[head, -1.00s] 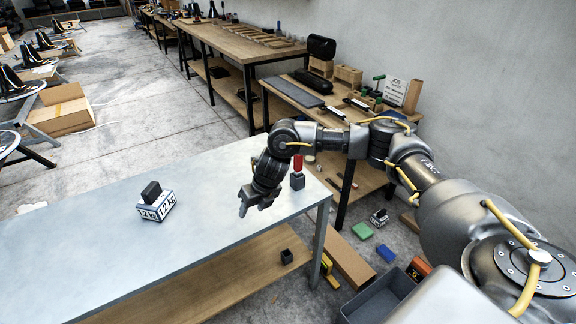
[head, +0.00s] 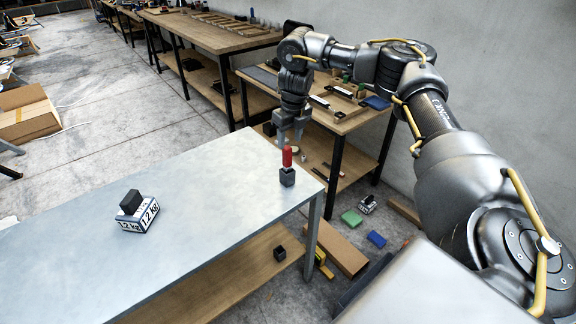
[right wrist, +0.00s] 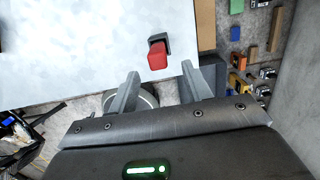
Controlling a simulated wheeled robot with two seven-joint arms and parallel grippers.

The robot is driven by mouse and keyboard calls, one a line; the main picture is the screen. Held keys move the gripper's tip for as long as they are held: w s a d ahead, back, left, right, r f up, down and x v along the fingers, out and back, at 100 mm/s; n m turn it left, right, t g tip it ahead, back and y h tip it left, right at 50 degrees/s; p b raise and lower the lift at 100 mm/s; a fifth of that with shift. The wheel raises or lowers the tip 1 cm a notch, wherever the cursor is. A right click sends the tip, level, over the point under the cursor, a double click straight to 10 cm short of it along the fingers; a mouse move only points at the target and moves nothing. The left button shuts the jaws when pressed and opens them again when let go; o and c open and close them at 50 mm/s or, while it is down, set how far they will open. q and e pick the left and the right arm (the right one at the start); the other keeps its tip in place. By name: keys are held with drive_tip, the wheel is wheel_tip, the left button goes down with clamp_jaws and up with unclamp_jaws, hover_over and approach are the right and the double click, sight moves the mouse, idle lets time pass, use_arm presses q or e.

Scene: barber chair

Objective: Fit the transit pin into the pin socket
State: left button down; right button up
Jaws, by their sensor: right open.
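A red upright piece (head: 287,157), which looks like the transit pin, stands at a dark grey block (head: 287,177) near the right end of the metal table (head: 200,200). I cannot tell whether the block is the pin socket or part of the pin. My right gripper (head: 290,142) is open and empty, pointing down just above and behind the red piece. In the right wrist view the red piece (right wrist: 158,56) and dark block (right wrist: 166,42) lie just beyond the two spread fingertips (right wrist: 160,72), not between them. My left gripper is out of view.
A box marked 1.2 kg (head: 139,215) with a dark block on top (head: 131,201) sits at the table's left. A small dark cube (head: 280,253) rests on the lower shelf (head: 230,270). A wooden bench (head: 340,112) with tools stands behind. The middle tabletop is clear.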

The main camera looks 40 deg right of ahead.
sight(287, 156)
drive_tip(key=f, duration=0.1)
drive_tip(key=w+f, duration=0.1)
drive_tip(key=f, duration=0.1)
drive_tip(key=shift+a, duration=0.15)
drive_tip(key=shift+s, duration=0.15)
drive_tip(key=shift+s+f, duration=0.1)
drive_tip(key=shift+f, duration=0.05)
drive_tip(key=f, duration=0.4)
drive_tip(key=shift+w+f, duration=0.35)
drive_tip(key=shift+f, duration=0.05)
clamp_jaws()
